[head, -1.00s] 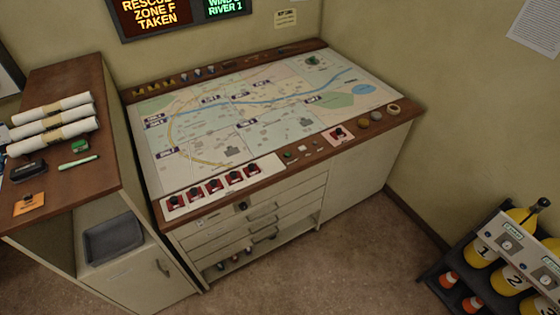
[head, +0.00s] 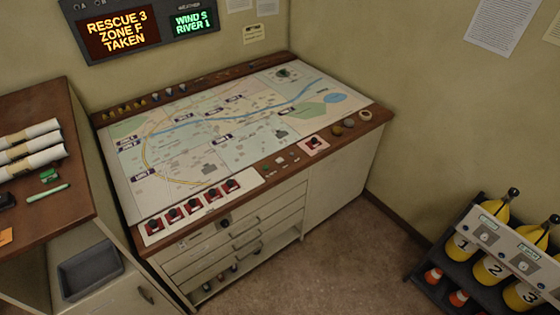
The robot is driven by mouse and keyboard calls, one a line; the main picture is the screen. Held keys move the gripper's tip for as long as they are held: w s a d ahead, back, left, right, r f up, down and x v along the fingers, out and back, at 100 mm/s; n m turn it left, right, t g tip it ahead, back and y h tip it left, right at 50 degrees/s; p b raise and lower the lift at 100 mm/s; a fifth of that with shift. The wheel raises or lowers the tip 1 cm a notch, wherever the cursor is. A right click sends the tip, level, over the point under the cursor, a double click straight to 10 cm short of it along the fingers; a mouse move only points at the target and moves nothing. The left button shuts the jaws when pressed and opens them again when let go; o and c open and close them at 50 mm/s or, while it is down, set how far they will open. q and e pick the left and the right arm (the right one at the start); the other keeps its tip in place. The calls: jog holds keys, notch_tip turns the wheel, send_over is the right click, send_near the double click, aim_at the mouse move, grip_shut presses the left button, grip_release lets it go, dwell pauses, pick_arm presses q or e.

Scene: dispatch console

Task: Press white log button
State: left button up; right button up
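The dispatch console (head: 226,196) stands in the middle of the head view, with a map top (head: 195,165) and a brown wooden rim. On its front rim, between the white strip of dark knobs on red squares and a red-framed switch (head: 314,144), sit a few small parts. One small pale part (head: 280,160) there may be the white log button; it is too small to tell and no label is readable. Neither of my grippers is in view.
A wooden-topped cabinet (head: 75,205) with rolled papers (head: 30,148) and a grey tray (head: 90,270) stands at the left. Yellow numbered cylinders (head: 490,268) in a dark rack stand at the lower right. The floor (head: 330,265) before the console is clear.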

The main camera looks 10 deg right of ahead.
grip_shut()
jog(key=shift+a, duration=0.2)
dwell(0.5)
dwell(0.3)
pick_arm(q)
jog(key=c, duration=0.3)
